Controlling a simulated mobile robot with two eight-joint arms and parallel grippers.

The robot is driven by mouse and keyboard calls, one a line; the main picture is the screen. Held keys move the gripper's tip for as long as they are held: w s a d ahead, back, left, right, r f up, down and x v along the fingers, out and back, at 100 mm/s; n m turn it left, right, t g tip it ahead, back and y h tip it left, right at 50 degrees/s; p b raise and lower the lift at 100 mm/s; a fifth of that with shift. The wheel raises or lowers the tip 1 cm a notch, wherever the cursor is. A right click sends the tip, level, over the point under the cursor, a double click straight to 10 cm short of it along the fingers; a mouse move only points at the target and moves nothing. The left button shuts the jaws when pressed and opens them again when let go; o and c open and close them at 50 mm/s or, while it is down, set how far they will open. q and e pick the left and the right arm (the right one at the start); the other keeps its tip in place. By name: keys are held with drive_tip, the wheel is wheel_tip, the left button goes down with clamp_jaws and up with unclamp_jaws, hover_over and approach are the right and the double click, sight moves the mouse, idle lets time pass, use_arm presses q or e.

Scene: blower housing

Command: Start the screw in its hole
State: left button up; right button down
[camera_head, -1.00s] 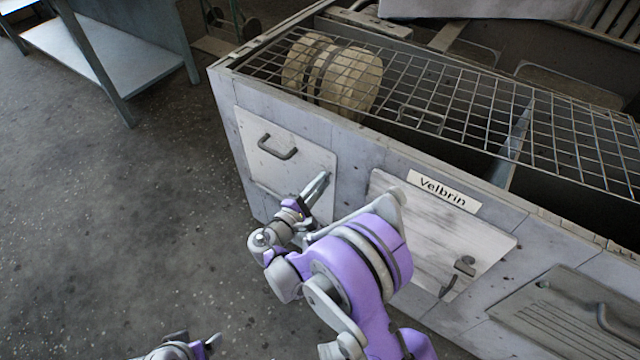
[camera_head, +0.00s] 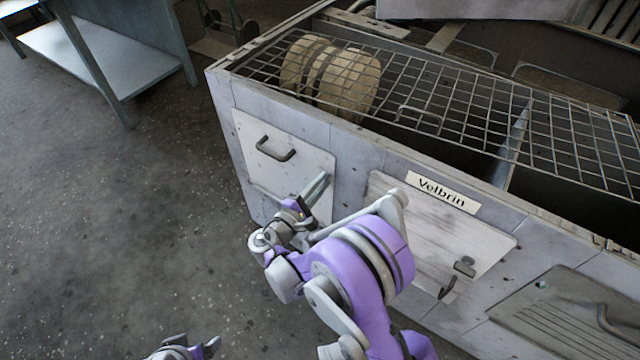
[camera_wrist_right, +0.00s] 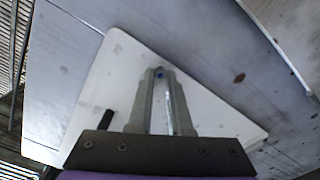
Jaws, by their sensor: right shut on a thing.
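My right gripper (camera_head: 322,181) is at the lower right part of the pale left panel (camera_head: 268,178) on the housing's front, its fingers pointing at the panel. In the right wrist view the two grey fingers (camera_wrist_right: 160,76) are close together over the same panel (camera_wrist_right: 104,76). A small dark bluish bit of the screw (camera_wrist_right: 159,71) shows between the fingertips; the rest of it is hidden. I cannot make out the hole, nor whether the screw touches the panel. My left gripper (camera_head: 196,348) is partly in view at the bottom edge, away from the housing; its opening is unclear.
The panel has a dark handle (camera_head: 276,150). Beside it is a worn panel (camera_head: 425,230) under a "Velbrin" label (camera_head: 443,191). A wire grille (camera_head: 450,105) covers the housing top, over a beige ribbed part (camera_head: 330,75). Open floor lies left; a metal table (camera_head: 95,50) stands behind.

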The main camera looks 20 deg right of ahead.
drive_tip(key=shift+d, duration=0.15)
drive_tip(key=shift+c, duration=1.5)
unclamp_jaws()
drive_tip(key=shift+w, duration=0.1)
drive_tip(key=v, duration=0.8)
